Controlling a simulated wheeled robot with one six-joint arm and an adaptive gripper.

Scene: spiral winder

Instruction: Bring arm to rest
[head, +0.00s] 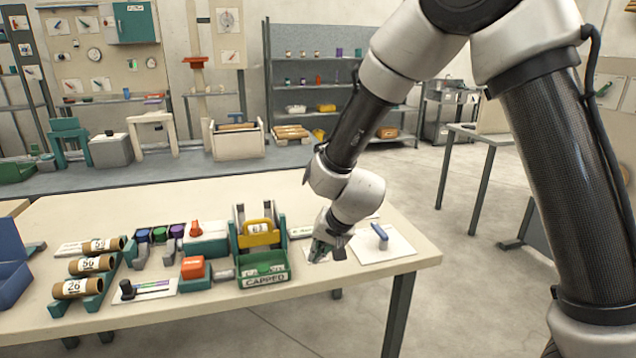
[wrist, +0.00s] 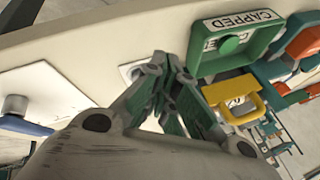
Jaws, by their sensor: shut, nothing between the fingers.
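My gripper (head: 322,250) hangs low over the right part of the cream table (head: 345,275), just right of the green tray labelled CAPPED (head: 264,281). Its fingers are shut and empty. In the wrist view my gripper (wrist: 172,80) points toward a small white plate (wrist: 132,70) on the table, partly hidden by the fingers. The green tray (wrist: 240,45) shows to the right there, with a yellow piece (wrist: 234,97) beside it. The arm is folded downward from the upper right.
A white plate with a blue handle (head: 381,237) lies right of my gripper. Left are an orange block (head: 193,267), cardboard tubes (head: 77,288) and a black-knobbed slider (head: 127,290). A grey side table (head: 478,134) stands at right. The floor beyond the table's right end is clear.

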